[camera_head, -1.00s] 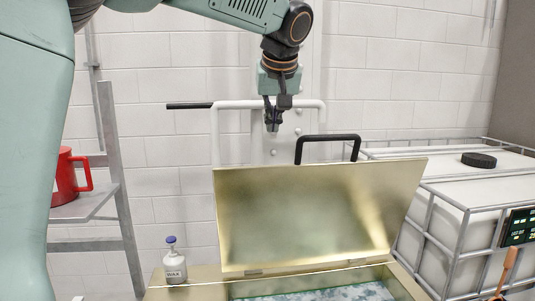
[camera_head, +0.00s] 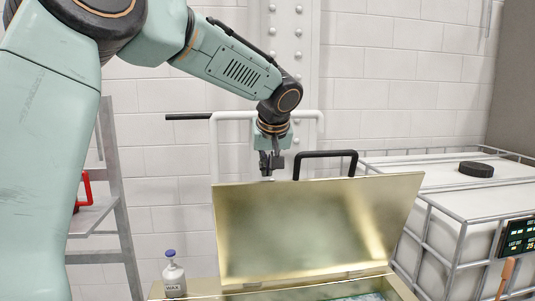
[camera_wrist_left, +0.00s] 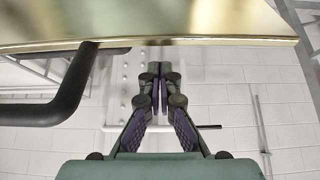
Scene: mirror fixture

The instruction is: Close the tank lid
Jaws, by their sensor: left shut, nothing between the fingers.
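The brass-coloured tank lid (camera_head: 310,228) stands open, tilted up at the back of the tank (camera_head: 385,284). A black handle (camera_head: 325,154) rises from the lid's top edge. My left gripper (camera_head: 266,172) is shut and empty, pointing down just above or behind the lid's top edge, left of the handle. In the left wrist view the closed fingers (camera_wrist_left: 160,90) are beside the lid edge (camera_wrist_left: 200,42), with the handle (camera_wrist_left: 68,95) to the left. Contact with the lid cannot be told. My right gripper is not in view.
A wax bottle (camera_head: 174,275) stands on the tank's left rim. A red mug (camera_head: 82,188) sits on a grey shelf (camera_head: 92,217) at left. A caged white container (camera_head: 460,210) with a black cap (camera_head: 476,169) stands at right. A white pipe frame (camera_head: 215,150) is behind the lid.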

